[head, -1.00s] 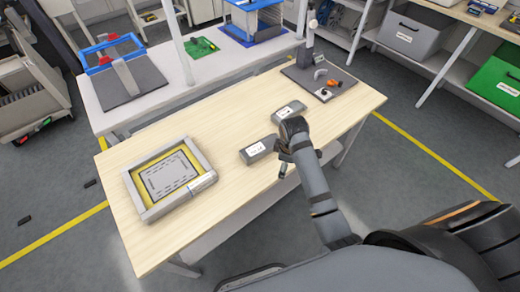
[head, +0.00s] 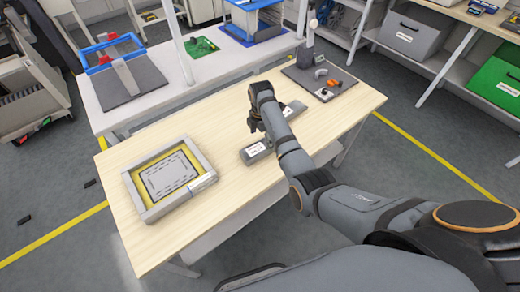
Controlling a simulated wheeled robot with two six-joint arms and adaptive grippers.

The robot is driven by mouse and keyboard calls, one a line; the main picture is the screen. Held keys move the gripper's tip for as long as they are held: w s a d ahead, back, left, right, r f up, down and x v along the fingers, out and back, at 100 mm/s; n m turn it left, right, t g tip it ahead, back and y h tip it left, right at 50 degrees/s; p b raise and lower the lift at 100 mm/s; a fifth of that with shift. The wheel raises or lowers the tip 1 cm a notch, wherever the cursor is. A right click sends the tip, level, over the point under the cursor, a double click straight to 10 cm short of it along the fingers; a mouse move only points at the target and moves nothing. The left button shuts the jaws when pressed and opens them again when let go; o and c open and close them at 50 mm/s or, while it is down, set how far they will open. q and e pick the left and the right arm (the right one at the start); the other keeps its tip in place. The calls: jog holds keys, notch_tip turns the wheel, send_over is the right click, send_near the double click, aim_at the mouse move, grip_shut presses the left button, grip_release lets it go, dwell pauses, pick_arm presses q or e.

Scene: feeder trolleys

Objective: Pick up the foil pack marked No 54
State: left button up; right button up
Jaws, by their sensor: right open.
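Two grey packs with white labels lie on the wooden table (head: 215,120). The nearer pack (head: 250,154) is partly covered by my right arm. Only a small part of the farther pack (head: 296,106) shows beside my arm. The label print is too small to read, so I cannot tell which is No 54. My right gripper (head: 252,125) is open and empty, above the table just behind the nearer pack in the picture. My left gripper is out of view.
A grey frame with a yellow inner border (head: 149,210) lies at the table's left end. A dark plate (head: 318,80) with a stand and small parts is at the far right end. A white bench (head: 170,92) stands behind. The table's middle left is clear.

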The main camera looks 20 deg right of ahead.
aim_at(260, 147)
jog(key=f, duration=0.5)
jog(key=shift+a+f, duration=0.1)
jog(key=shift+a, duration=0.1)
jog(key=shift+c, duration=0.2)
jog(key=c, duration=1.4)
jog(key=shift+r, duration=0.2)
